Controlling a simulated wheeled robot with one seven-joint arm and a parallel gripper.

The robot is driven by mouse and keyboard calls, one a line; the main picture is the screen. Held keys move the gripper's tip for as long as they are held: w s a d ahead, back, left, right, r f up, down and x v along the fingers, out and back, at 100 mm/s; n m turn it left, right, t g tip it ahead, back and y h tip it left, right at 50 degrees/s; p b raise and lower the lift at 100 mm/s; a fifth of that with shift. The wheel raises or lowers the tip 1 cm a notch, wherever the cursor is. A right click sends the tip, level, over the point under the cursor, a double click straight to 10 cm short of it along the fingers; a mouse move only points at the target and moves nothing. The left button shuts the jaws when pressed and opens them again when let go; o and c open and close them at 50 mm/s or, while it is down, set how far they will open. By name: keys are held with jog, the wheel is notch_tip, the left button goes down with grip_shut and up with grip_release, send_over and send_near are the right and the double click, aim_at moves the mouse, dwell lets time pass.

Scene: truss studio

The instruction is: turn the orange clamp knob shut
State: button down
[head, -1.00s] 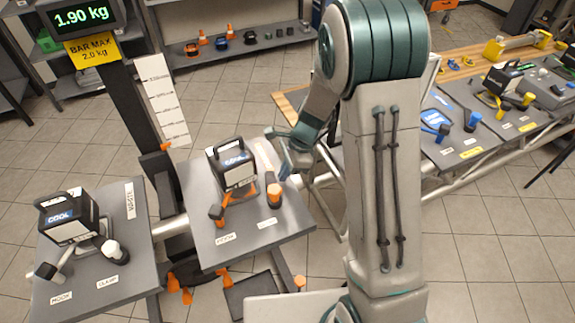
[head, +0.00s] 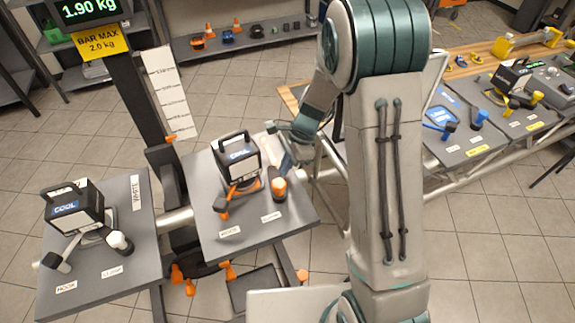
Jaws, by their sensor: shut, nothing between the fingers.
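The orange clamp knob (head: 279,191) stands on the right-hand grey board (head: 262,226), at the right of a black and white lamp (head: 237,163) with a blue label.
A left board (head: 130,264) carries another lamp (head: 74,210) with a white-topped clamp knob (head: 119,242). A post bears a 1.90 kg display (head: 90,10) and a yellow BAR MAX sign (head: 98,43). A workbench (head: 470,130) with more fixtures stands at right.

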aim_at(271, 173)
jog(key=a+n, duration=0.1)
jog(key=n+g, duration=0.1)
jog(key=shift+w+a+n, duration=0.2)
jog(key=shift+a+n, duration=0.1)
jog(key=shift+a, duration=0.1)
jog(key=shift+s+a+n+g+h, duration=0.1)
jog(key=shift+a+n+g+h, duration=0.4)
jog(key=shift+a+n, duration=0.8)
jog(key=shift+d+n, duration=0.2)
jog(key=shift+n, duration=0.1)
jog(key=w+d+r+b, duration=0.5)
jog(key=d+r+b, duration=0.1)
jog(key=r, duration=0.3)
jog(key=p+x, duration=0.1)
jog(key=x, duration=0.8)
jog(key=shift+w, duration=0.15)
jog(key=shift+s+a+f+p, duration=0.15)
jog(key=shift+s+a+p, duration=0.25)
jog(key=shift+s+a, duration=0.85)
jog(key=shift+s+a+f, duration=0.1)
jog(key=shift+s+a, duration=0.1)
jog(key=shift+a, duration=0.05)
